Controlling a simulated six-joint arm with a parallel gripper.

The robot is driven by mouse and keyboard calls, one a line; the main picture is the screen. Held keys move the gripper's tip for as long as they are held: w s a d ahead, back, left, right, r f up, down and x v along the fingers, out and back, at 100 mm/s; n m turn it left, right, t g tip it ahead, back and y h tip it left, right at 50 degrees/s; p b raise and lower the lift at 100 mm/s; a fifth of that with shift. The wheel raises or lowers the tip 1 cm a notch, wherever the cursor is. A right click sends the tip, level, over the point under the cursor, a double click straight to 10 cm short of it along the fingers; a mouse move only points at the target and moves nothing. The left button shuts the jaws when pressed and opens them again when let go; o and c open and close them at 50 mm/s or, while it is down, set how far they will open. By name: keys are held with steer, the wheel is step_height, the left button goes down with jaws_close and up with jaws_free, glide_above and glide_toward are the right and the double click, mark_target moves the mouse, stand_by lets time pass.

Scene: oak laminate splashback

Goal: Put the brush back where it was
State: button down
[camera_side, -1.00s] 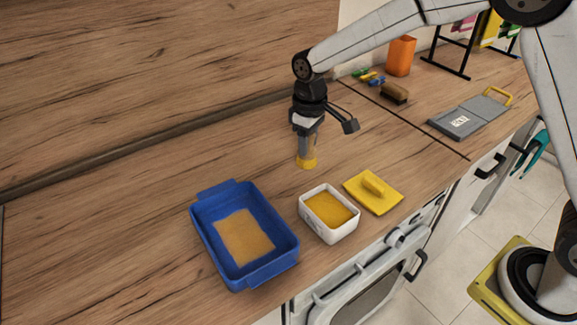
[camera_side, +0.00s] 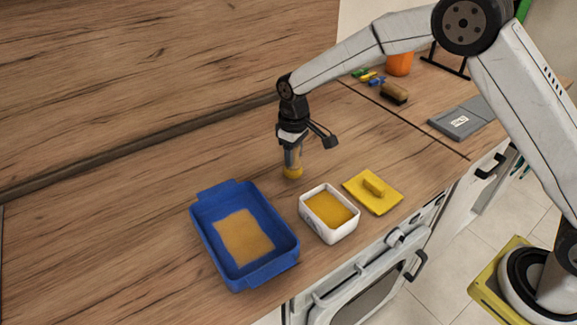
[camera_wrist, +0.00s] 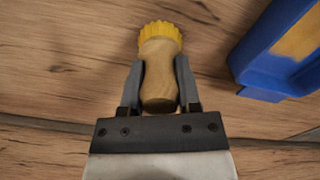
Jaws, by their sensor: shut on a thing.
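My gripper (camera_side: 292,150) is shut on the brush, which has a pale wooden handle and a yellow bristle end (camera_side: 292,172). The brush hangs upright with the bristles down, over bare counter behind the blue tray and white dish. I cannot tell whether the bristles touch the counter. In the wrist view, the fingers (camera_wrist: 158,80) clasp both sides of the handle (camera_wrist: 158,70), and the yellow bristles stick out beyond them. The blue tray (camera_side: 207,240), with an orange-brown layer inside, also shows in the wrist view (camera_wrist: 255,50). The white dish (camera_side: 331,236) holds something yellow-orange.
A yellow lid with a raised grip (camera_side: 373,192) lies right of the white dish. Further back are a brown scrub brush (camera_side: 394,92), a grey flat board (camera_side: 462,118), small colored items (camera_side: 369,78) and an orange cup (camera_side: 399,64). The left counter is clear.

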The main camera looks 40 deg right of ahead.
steer(key=shift+f, duration=1.1)
steer(key=shift+f, duration=0.15)
steer(key=shift+c, duration=1.6)
jaws_free()
step_height(320, 180, up, 12)
steer(key=shift+r, duration=0.2)
steer(key=shift+s+d, duration=0.1)
